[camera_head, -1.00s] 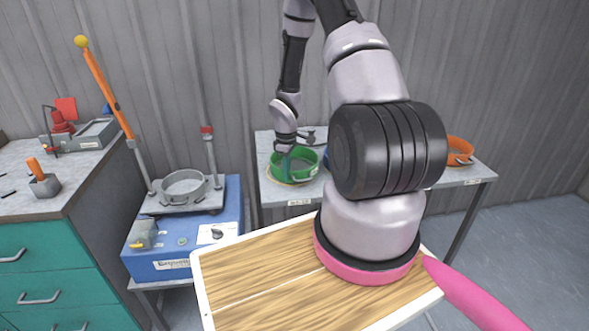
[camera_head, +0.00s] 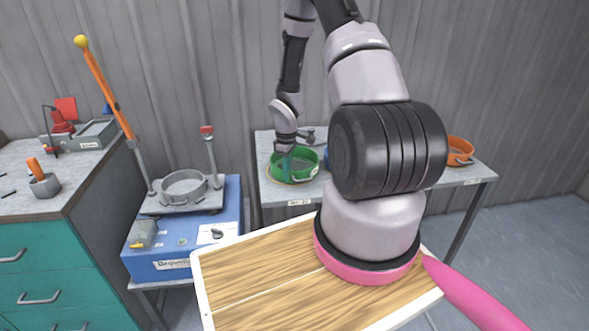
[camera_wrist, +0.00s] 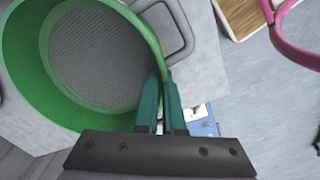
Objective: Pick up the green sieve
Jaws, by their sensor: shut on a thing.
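The green sieve (camera_head: 308,172) is at the left part of the back table, upright, with a round rim. In the wrist view the green sieve (camera_wrist: 38,62) fills the upper left and shows its grey mesh floor. My gripper (camera_head: 287,160) reaches down to the sieve's left side in the head view. In the wrist view my gripper (camera_wrist: 162,88) has its teal fingers closed on the sieve's rim wall. The sieve's underside is hidden, so I cannot tell whether it touches the table.
A blue shaker machine (camera_head: 185,238) stands to the left. A wooden-topped tray (camera_head: 262,268) is in front.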

